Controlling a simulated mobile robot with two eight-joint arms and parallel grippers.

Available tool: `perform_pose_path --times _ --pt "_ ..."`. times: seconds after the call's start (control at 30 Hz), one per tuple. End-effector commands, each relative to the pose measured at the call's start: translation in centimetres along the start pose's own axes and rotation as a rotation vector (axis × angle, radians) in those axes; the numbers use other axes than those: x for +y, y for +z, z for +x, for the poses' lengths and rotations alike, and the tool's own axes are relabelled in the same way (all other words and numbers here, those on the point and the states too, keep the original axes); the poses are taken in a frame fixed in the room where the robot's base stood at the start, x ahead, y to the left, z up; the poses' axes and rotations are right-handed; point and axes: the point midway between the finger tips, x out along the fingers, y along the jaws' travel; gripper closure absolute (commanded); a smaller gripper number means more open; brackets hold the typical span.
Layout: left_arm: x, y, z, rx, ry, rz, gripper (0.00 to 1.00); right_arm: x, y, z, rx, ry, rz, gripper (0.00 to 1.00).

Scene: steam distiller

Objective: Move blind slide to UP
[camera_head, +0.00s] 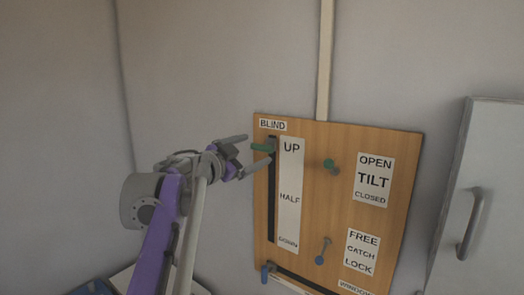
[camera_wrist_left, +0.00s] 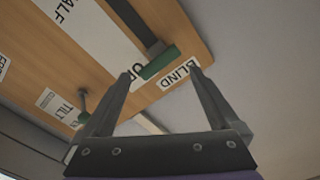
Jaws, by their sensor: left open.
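The blind slide's green handle (camera_head: 262,147) is at the top of its dark vertical slot (camera_head: 271,205), level with the word UP on the white label (camera_head: 289,190). My left gripper (camera_head: 257,150) is open at the handle, one finger above it and one below. In the left wrist view the green handle (camera_wrist_left: 160,62) shows between the two fingertips (camera_wrist_left: 159,73), with a gap to each. I cannot tell how far the handle reaches in between the fingers. My right gripper is not in view.
The wooden panel (camera_head: 336,215) also carries a green tilt knob (camera_head: 331,166), a blue catch lever (camera_head: 322,251) and a blue-handled window slide (camera_head: 267,270) at the bottom. A grey cabinet with a handle (camera_head: 469,223) stands at the right. The wall left of the panel is bare.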

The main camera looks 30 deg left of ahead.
Motion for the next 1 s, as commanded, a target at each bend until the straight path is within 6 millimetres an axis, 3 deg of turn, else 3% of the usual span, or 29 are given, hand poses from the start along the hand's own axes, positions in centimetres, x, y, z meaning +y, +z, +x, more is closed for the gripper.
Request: perform_pose_path --times 0.1,0.3,1.0 --pt "0.1 0.2 -2.3 -0.003 -0.002 0.000 0.05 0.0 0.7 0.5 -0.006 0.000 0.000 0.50" --pt "0.1 -0.1 -4.3 0.000 0.000 -0.001 0.05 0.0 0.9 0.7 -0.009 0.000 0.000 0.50" --pt "0.3 0.0 -4.3 0.002 -0.032 -0.007 0.05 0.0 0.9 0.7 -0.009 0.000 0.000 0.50"
